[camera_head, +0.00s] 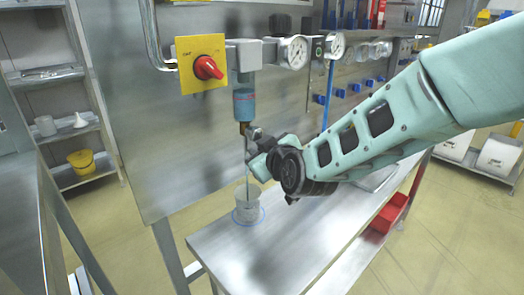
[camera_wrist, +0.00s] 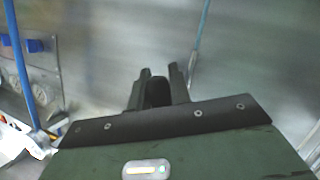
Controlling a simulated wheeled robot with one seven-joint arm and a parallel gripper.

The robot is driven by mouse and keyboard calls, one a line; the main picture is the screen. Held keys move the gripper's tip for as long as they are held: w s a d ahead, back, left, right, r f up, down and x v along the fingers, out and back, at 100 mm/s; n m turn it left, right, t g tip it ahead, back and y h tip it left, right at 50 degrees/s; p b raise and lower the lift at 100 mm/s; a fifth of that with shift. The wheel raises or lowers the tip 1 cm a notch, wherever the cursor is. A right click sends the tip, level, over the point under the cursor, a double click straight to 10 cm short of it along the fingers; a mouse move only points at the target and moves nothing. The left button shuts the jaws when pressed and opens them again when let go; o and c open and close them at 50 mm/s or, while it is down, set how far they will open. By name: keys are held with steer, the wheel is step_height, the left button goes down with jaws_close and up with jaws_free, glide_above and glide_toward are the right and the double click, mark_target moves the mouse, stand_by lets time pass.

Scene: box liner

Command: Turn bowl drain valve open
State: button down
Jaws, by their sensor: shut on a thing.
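The clear bowl with blue liquid (camera_head: 244,104) hangs under the grey filter body on the steel panel. The brass-coloured drain valve (camera_head: 243,128) is at its lower end. My gripper (camera_head: 252,134) reaches in from the right and is shut on the drain valve; its jaws partly hide the valve.
A red rotary switch on a yellow plate (camera_head: 203,65) is left of the bowl. Round gauges (camera_head: 291,52) are to its right. The steel bench (camera_head: 285,240) is mostly clear. A red bin (camera_head: 390,212) hangs at its right edge. A blue tube (camera_head: 327,95) runs down the panel.

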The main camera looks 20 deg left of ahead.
stand_by(0.4)
steer(key=c, duration=1.3)
jaws_free()
steer(key=shift+s+f, duration=0.1)
steer(key=shift+s, duration=0.1)
